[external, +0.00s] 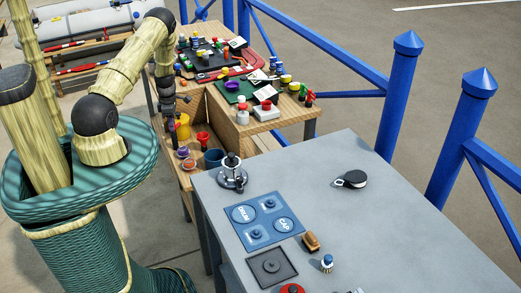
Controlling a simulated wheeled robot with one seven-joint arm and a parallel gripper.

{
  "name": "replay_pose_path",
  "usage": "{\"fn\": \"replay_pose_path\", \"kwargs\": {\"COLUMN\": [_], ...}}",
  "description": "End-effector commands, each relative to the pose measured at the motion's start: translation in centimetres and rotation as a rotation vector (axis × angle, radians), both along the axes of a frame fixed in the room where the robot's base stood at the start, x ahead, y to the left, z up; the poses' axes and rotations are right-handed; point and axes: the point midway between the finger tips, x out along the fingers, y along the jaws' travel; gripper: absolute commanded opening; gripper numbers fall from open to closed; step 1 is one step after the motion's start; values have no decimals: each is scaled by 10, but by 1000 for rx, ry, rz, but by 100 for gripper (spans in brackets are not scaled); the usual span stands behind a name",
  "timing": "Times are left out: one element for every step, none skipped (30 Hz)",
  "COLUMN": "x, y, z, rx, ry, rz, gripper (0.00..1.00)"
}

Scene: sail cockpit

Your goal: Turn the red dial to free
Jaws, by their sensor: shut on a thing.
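My arm reaches over to the left end of the wooden bench (245,127). My gripper (170,112) is dark and small here, beside the bench's left side and above a yellow mug (182,126). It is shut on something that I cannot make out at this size. A white box with a red round knob (266,104) stands on the bench's raised front part, well to the right of my gripper. Another red round top (291,289) shows at the bottom edge on the grey table. I cannot tell which is the red dial, and no "free" mark is readable.
The grey table (400,225) holds a winch-like fitting (232,178), a blue panel (262,220), a black block (350,179) and a brush (311,243). Several cups and small parts crowd the bench. Blue posts and rails (398,95) stand behind.

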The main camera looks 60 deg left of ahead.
Motion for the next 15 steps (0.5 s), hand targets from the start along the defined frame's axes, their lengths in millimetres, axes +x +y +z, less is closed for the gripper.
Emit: {"fn": "replay_pose_path", "kwargs": {"x": [0,0,0,0,0,0,0,0,0,0,0,0,0,0,0], "y": [1,1,1,1,1,1,1,1,1,1,1,1,1,1,1], "z": [-4,-4,-4,-4,-4,-4,-4,-3,-3,-3,-3,-3,-3,-3,-3], "rx": [2,2,2,2,1,1,1,2,3,3,3,3,3,3,3], "ry": [-2,-2,-2,-2,-2,-2,-2,-2,-1,-1,-1,0,0,-1,-1], "rz": [-43,-71,-108,-138,-166,-204,-232,-261,-299,-327,-354,-391,-417,-442,-475], "gripper": [4,4,4,4,4,4,4,4,4,4,4,4,4,4,4]}}
